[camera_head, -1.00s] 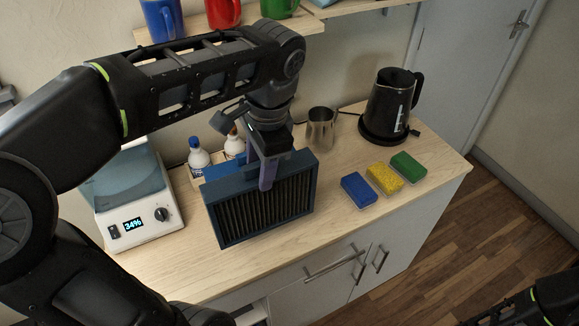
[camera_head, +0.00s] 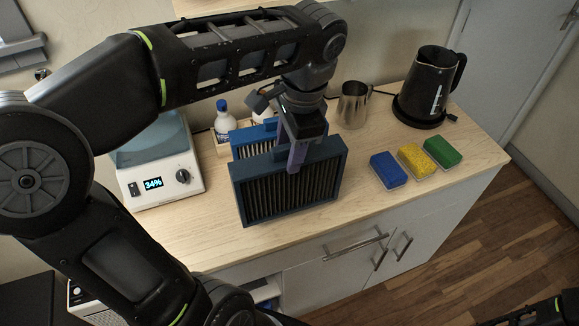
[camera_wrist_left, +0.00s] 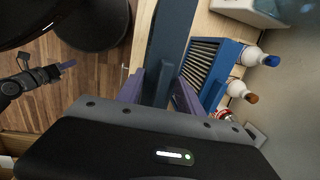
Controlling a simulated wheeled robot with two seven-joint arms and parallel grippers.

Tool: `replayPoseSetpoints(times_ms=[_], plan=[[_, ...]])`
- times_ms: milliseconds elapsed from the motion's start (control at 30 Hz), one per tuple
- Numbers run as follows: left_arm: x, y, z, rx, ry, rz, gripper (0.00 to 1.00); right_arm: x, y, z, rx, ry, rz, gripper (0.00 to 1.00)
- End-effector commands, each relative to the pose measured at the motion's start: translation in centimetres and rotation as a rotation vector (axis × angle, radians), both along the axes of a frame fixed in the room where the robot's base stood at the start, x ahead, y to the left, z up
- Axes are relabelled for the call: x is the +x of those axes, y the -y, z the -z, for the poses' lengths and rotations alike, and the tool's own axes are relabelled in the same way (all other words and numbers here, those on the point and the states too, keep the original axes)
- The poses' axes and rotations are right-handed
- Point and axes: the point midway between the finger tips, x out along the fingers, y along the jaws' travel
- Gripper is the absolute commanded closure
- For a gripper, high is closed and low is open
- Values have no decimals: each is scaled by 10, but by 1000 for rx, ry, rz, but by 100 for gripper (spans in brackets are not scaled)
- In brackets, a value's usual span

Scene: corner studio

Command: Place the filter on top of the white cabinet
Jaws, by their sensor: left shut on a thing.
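My left gripper (camera_head: 296,165) is shut on the top edge of a dark blue framed filter (camera_head: 262,201) with a dark pleated face. The filter is upright over the wooden top near its front edge; I cannot tell whether it touches the top. In the left wrist view, the gripper's purple fingers (camera_wrist_left: 155,88) clasp the filter's frame (camera_wrist_left: 172,35). A second, similar blue filter (camera_head: 243,136) stands behind it, partly hidden. The cabinet below has white doors (camera_head: 330,272) and a light wood top (camera_head: 375,215). My right gripper (camera_wrist_left: 66,64) shows small over the floor in the left wrist view.
White bottles (camera_head: 224,122) stand behind. Right of them are a metal jug (camera_head: 353,105), a black kettle (camera_head: 428,90) and blue, yellow and green sponges (camera_head: 416,161). The top in front of the sponges is clear.

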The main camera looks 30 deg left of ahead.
Motion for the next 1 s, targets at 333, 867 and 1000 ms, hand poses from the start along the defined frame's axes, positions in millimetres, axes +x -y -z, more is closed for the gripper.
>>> replayPoseSetpoints(times_ms=[333,867,1000], plan=[[-1,0,40,1,-4,0,100,1,-1,8,3,3,-1,100],[0,0,53,0,0,0,52,1,0,10,3,3,-1,100],[0,0,52,0,0,0,41,1,-1,10,2,4,-1,100]])
